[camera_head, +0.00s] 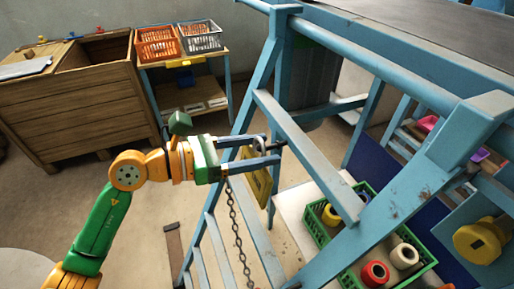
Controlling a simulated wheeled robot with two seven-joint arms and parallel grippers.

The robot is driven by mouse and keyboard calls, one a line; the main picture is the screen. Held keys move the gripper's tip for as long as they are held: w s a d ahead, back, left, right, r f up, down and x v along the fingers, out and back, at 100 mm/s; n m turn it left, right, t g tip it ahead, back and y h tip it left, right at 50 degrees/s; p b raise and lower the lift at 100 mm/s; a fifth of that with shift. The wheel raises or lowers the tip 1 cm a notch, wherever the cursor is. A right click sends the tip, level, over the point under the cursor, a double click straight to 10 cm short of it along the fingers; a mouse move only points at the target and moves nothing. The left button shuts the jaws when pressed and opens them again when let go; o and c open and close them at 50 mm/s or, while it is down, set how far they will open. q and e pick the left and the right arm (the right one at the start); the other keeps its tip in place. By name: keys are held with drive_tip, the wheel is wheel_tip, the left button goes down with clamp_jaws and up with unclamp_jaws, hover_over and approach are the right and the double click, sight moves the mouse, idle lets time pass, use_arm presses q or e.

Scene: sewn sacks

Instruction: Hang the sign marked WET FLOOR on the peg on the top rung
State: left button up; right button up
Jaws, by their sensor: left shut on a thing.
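My left gripper (272,149) reaches in from the left and is shut on a yellow sign (262,188). The sign hangs down edge-on from the fingers, so its lettering cannot be read. A dark peg (283,145) shows near the fingertips, in front of the blue top rung (308,152) of the ladder-like frame. I cannot tell whether the sign's hole or loop is around the peg or only beside it. My right gripper is not in view.
A chain (238,232) hangs below my left gripper. A green crate (317,217) with several spools stands behind the frame. A wooden bin (80,100) and a shelf with orange (157,43) and grey baskets (200,36) stand at the back left. A yellow object (480,241) is at right.

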use_arm(q)
drive_tip(key=shift+x, duration=0.85)
drive_tip(key=shift+d+f+b, duration=0.1)
drive_tip(key=shift+f+b, duration=0.25)
drive_tip(key=shift+b, duration=0.1)
idle(0.4)
drive_tip(key=o, duration=1.4)
drive_tip(key=shift+c, duration=0.2)
